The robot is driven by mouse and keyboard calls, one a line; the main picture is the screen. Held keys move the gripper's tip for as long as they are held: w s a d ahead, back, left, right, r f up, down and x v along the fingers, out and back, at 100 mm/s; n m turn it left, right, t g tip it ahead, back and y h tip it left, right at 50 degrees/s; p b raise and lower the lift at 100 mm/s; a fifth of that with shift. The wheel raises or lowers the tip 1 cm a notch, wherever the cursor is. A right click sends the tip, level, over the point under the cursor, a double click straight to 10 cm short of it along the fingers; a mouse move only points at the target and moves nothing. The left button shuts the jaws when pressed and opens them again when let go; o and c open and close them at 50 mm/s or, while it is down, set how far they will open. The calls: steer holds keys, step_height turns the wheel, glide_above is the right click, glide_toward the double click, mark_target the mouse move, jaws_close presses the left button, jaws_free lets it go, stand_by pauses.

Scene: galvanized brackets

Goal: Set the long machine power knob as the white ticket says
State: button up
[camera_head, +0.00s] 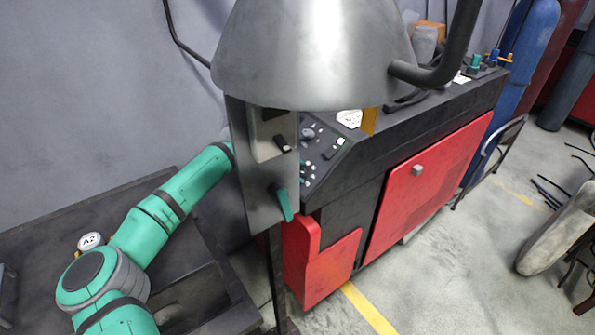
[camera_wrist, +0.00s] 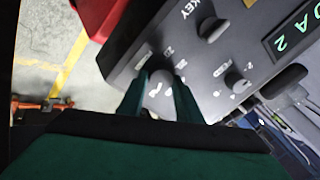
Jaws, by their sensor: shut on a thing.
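The long red and black machine (camera_head: 430,170) stands at the centre of the head view, with its sloped control panel (camera_head: 322,150) at the near end. A white ticket (camera_head: 349,118) lies on top beside the panel; its writing is too small to read. In the wrist view my gripper (camera_wrist: 159,93) is shut on a round grey knob (camera_wrist: 158,82), one green finger on each side. Small marks ring this knob, but its setting is hard to read. In the head view my gripper is hidden behind a grey metal housing.
The wrist view shows a dark knob (camera_wrist: 212,28) near "KEY", a smaller knob (camera_wrist: 238,84), and a green-lettered display (camera_wrist: 290,30) reading "A 2". In the head view, the grey housing (camera_head: 262,165) and a large metal hood (camera_head: 310,50) block part of the panel.

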steer(key=o, duration=1)
steer(key=shift+o, duration=0.2)
steer(key=v, duration=1.1)
steer(key=shift+f, duration=0.1)
